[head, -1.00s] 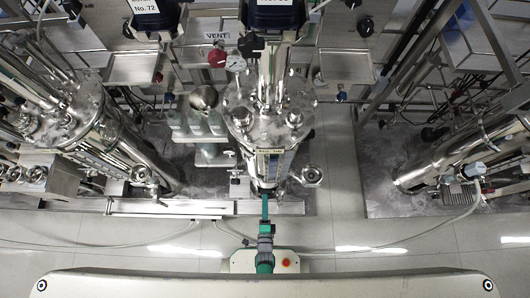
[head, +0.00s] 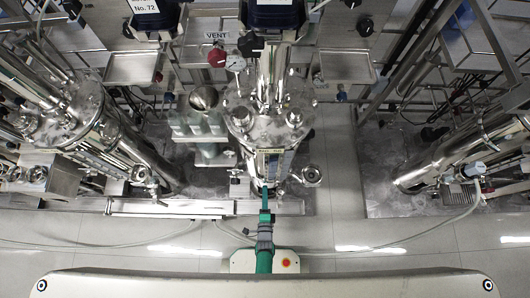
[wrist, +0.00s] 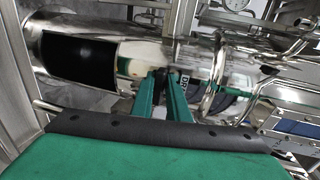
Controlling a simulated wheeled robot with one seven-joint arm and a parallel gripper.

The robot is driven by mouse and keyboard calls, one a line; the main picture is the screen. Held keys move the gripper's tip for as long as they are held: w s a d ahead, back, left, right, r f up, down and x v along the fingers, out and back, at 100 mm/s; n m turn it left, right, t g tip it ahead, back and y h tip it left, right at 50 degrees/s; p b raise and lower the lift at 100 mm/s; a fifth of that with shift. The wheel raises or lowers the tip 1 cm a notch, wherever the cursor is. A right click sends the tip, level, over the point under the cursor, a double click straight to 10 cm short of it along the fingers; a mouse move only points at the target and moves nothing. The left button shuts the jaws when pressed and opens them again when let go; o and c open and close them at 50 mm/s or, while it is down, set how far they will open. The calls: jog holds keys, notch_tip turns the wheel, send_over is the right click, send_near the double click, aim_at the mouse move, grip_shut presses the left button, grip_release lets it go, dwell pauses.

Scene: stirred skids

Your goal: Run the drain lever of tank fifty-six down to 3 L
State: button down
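A steel tank (head: 240,115) stands upright in the middle of the head view, with a small label on its front too blurred to read. My green gripper (head: 265,188) is at the foot of this tank, against its front. In the wrist view the gripper's two fingers (wrist: 160,80) point at the shiny tank body (wrist: 140,55), with a dark piece between their tips. A label starting "DR" (wrist: 184,82) shows just right of the fingers. I cannot tell whether the dark piece is the drain lever or whether the fingers press on it. No volume reading is legible.
A second tank (head: 70,115) stands at left and another steel vessel (head: 435,165) at right. A red knob and gauge (head: 235,63) sit by the VENT sign. The tiled floor (head: 350,225) in front is mostly clear.

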jog(key=shift+s+d+n+g+y, duration=0.15)
jog(key=shift+s+n+y, duration=0.3)
jog(key=shift+n+y, duration=0.5)
jog(key=shift+s+d+n+g+y, duration=0.15)
jog(key=shift+s+n+y, duration=0.4)
jog(key=shift+y, duration=0.6)
jog(key=shift+n+y, duration=0.3)
jog(key=shift+s+d+n+g+y, duration=0.2)
jog(key=shift+s+n+g+y, duration=0.15)
jog(key=shift+n+y, duration=0.3)
jog(key=shift+s+d+n+g+y, duration=0.25)
jog(key=shift+n+g+y, duration=0.15)
jog(key=shift+y, duration=0.35)
jog(key=shift+s, duration=0.1)
jog(key=shift+a, duration=0.2)
dwell(3.9)
